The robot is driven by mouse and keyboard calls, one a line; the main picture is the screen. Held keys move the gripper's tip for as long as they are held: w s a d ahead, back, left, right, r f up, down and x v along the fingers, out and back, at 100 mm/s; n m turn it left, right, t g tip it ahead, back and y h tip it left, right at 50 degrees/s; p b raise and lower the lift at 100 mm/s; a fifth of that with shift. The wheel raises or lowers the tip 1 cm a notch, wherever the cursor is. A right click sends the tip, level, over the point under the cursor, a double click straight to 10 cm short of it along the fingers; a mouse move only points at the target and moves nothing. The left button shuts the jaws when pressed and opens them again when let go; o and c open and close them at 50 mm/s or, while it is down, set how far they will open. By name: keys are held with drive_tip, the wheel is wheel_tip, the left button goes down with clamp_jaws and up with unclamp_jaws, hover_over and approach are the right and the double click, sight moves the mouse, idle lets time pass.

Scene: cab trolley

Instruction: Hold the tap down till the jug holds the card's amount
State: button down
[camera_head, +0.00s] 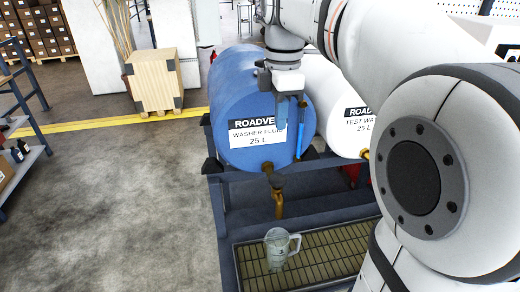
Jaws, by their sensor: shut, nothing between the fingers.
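A clear jug (272,247) with a handle on its right stands on the slatted drip tray (325,238). Its marks are too small to read, and I cannot tell whether it holds liquid. Above it, a brass tap (278,204) hangs from the front of the blue drum (236,90), labelled WASHER FLUID 25 L. My gripper (281,126) points down in front of the drum's label, above the tap and apart from it. It is shut and empty. I cannot make out a card with an amount.
A white drum (335,105) labelled TEST WA…, partly hidden by my arm, lies to the right with its own brass tap (365,154). The dark trolley frame (222,222) surrounds the tray.

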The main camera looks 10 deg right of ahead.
sight(277, 178)
drive_tip(key=shift+w, duration=0.1)
idle(0.3)
wheel_tip(277, 178, down, 14)
drive_tip(key=shift+r+p, duration=0.1)
drive_tip(key=shift+p, duration=0.8)
